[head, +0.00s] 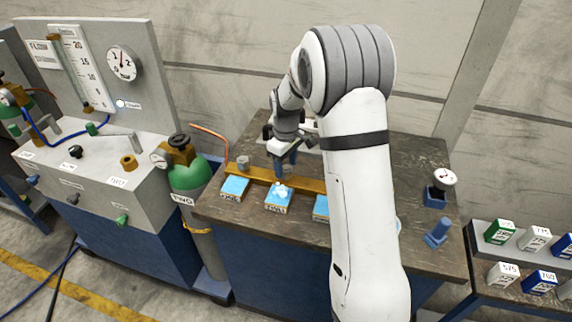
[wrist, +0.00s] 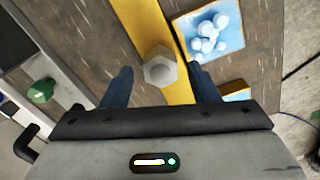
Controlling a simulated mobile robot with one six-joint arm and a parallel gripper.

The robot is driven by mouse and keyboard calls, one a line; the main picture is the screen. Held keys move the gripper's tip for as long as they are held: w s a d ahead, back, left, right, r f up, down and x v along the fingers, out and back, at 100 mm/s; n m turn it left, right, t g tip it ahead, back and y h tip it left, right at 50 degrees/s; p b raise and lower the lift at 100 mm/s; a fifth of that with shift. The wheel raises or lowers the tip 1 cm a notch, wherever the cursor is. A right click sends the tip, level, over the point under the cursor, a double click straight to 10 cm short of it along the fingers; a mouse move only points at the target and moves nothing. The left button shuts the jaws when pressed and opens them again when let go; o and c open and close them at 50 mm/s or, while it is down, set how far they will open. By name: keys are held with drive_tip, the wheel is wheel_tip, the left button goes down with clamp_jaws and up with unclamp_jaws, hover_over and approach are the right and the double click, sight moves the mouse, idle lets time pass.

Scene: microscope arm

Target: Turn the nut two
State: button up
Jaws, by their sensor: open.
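A grey hexagonal nut (wrist: 160,68) sits on a yellow bar (wrist: 150,25) in the wrist view. My gripper (wrist: 160,71) is open, with one blue finger on each side of the nut; I cannot tell how far above or around it the fingertips are. In the head view my gripper (head: 284,163) is over the yellow bar (head: 258,173) on the bench, and hides part of it. Another grey nut (head: 242,162) stands at the bar's left end. I cannot read a number on either nut.
Labelled blue pads lie along the bar's front; the middle pad (head: 278,206) bears white bubbles (head: 282,190). A green cylinder (head: 190,172), with a label that seems to read TWO, stands left of the bench (head: 405,165). A small gauge (head: 444,178) stands on the bench at right.

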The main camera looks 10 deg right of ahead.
drive_tip(key=shift+f, duration=0.45)
drive_tip(key=shift+c, duration=0.4)
drive_tip(key=c, duration=0.9)
